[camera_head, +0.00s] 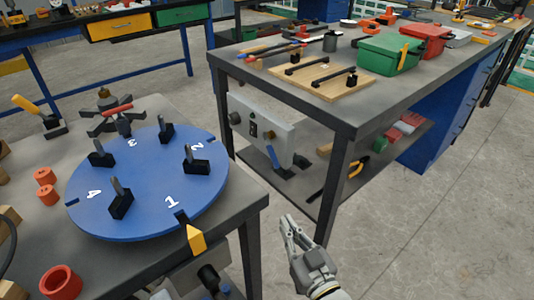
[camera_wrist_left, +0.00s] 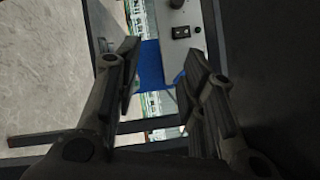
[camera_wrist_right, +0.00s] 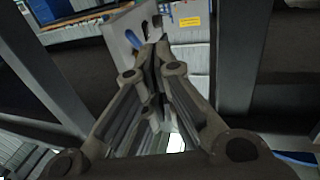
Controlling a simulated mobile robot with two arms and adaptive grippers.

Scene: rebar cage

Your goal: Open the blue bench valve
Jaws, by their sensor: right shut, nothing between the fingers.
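A blue lever handle (camera_head: 276,160), apparently the bench valve, hangs tilted on a grey panel (camera_head: 255,125) under the right-hand bench. In the right wrist view a blue lever (camera_wrist_right: 133,38) shows on a grey panel just beyond and left of the fingertips, apart from them. My right gripper (camera_head: 289,222) is shut and empty, in front of the bench's front leg. It also shows in the right wrist view (camera_wrist_right: 155,48). My left gripper (camera_wrist_left: 161,50) is open and empty, with a grey panel (camera_wrist_left: 182,50) behind it; it is not in the head view.
A bench leg (camera_head: 333,190) stands between the right gripper and the lower shelf. The left table carries a blue numbered turntable (camera_head: 150,185). A wooden board (camera_head: 318,78) and a green box (camera_head: 390,53) lie on the right bench. The floor at right is clear.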

